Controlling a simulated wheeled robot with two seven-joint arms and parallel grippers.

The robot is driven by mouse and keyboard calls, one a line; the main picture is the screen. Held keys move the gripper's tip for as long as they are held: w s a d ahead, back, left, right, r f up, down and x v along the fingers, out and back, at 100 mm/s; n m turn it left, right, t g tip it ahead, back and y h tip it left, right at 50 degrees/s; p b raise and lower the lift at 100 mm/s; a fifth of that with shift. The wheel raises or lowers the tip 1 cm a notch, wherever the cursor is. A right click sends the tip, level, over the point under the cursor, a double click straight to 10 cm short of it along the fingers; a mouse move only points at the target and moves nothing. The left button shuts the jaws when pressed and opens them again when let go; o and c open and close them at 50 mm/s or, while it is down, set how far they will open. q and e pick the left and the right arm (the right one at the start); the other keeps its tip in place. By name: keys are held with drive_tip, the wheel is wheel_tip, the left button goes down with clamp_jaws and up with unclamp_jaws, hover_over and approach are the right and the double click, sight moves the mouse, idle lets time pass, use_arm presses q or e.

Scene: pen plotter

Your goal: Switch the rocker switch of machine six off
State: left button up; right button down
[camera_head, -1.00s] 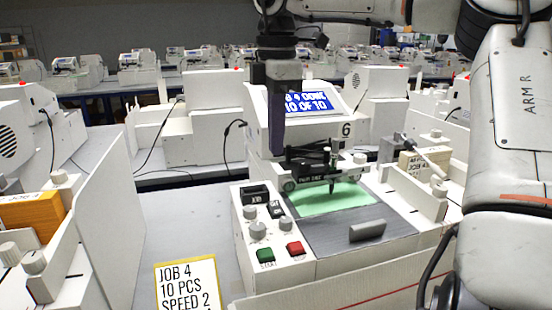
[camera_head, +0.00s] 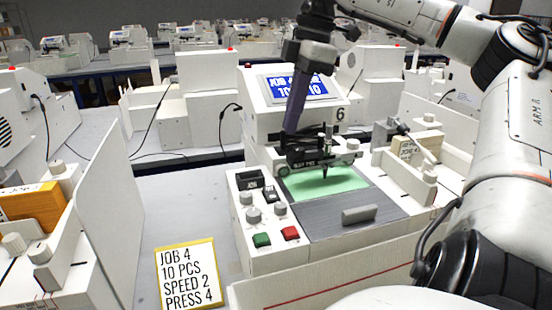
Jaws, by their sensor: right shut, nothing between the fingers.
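Machine six (camera_head: 262,125) is a white plotter with a "6" on its side and a lit blue screen (camera_head: 300,86). Its front panel (camera_head: 247,228) carries a small dark display, knobs, a green button and a red button. My right gripper (camera_head: 290,129) is shut and empty. It hangs tilted in front of the screen, above and behind the panel, apart from the switch. My left gripper is not in view.
The pen carriage (camera_head: 322,158) sits over green paper (camera_head: 328,181) on the grey bed. A yellow-edged job card (camera_head: 187,275) lies on the table left of the machine. A white partition (camera_head: 108,210) stands further left. Other machines fill the background.

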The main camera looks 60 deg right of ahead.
sight(271, 189)
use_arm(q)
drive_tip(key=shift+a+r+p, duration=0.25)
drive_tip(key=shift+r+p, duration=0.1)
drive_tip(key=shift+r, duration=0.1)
use_arm(e)
drive_tip(key=shift+w+f+t+y, duration=0.15)
drive_tip(key=shift+t+y, duration=0.25)
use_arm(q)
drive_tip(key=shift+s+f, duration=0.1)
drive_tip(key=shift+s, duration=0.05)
